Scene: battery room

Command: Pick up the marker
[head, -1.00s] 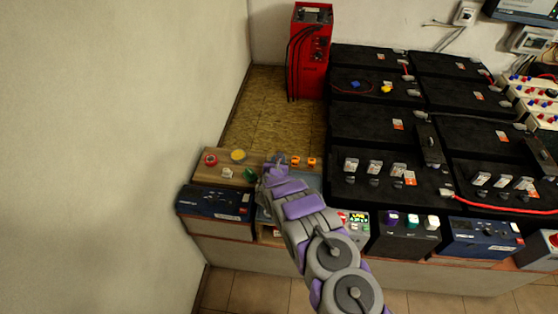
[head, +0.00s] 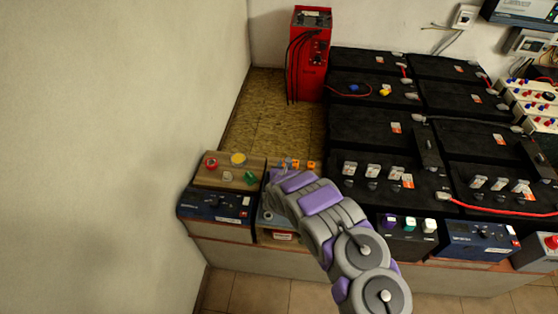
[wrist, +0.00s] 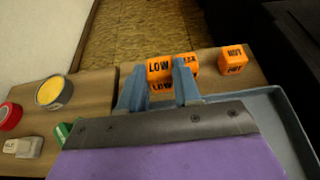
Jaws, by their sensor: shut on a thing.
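Orange cube-like markers stand on a wooden board. In the wrist view, one reading "LOW" (wrist: 159,70) sits between the blue fingers of my gripper (wrist: 160,88), which is shut on it. A second orange marker (wrist: 187,62) is right behind it, partly hidden by the right finger. A third (wrist: 233,61) stands apart to the right. In the head view, my gripper (head: 281,168) is at the board, largely hidden by my arm. Two orange markers show just right of it, the nearer one (head: 295,164) and another (head: 311,165). I cannot tell whether the held marker is lifted.
A yellow disc (wrist: 54,92), a red disc (wrist: 9,117), a green piece (wrist: 64,131) and a pale block (wrist: 22,147) lie to the left. A blue tray (wrist: 292,105) is below and right. Black batteries (head: 372,128) fill the right; a red unit (head: 309,60) stands behind.

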